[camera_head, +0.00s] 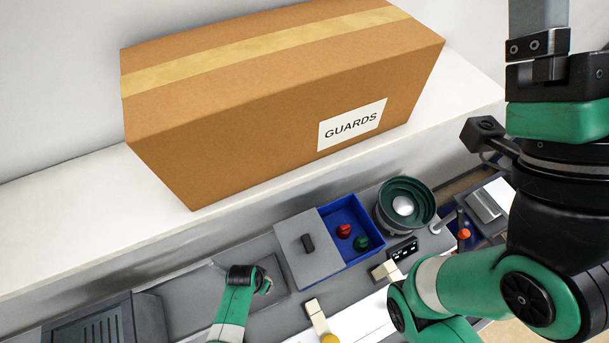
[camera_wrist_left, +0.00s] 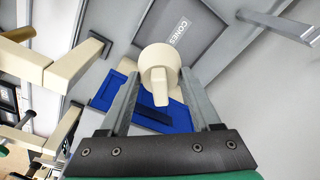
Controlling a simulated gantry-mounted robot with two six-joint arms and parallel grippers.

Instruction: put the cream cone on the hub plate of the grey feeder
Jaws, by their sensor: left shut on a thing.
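The cream cone (camera_wrist_left: 160,60) is between the two grey fingers of my left gripper (camera_wrist_left: 158,82) in the left wrist view, with its narrow stem toward the camera. The gripper is shut on it. In the head view my left gripper (camera_head: 265,285) is low at the bottom, over a dark grey panel, and the cone cannot be made out there. A bowl feeder (camera_head: 422,222) with a grey outer wall and dark green inside stands to the right. A pale round hub (camera_head: 403,205) is at its centre. My right gripper is not in view.
A large GUARDS carton (camera_head: 250,115) is on the shelf behind. Cream blocks (camera_wrist_left: 52,68) crowd the wrist view's left.

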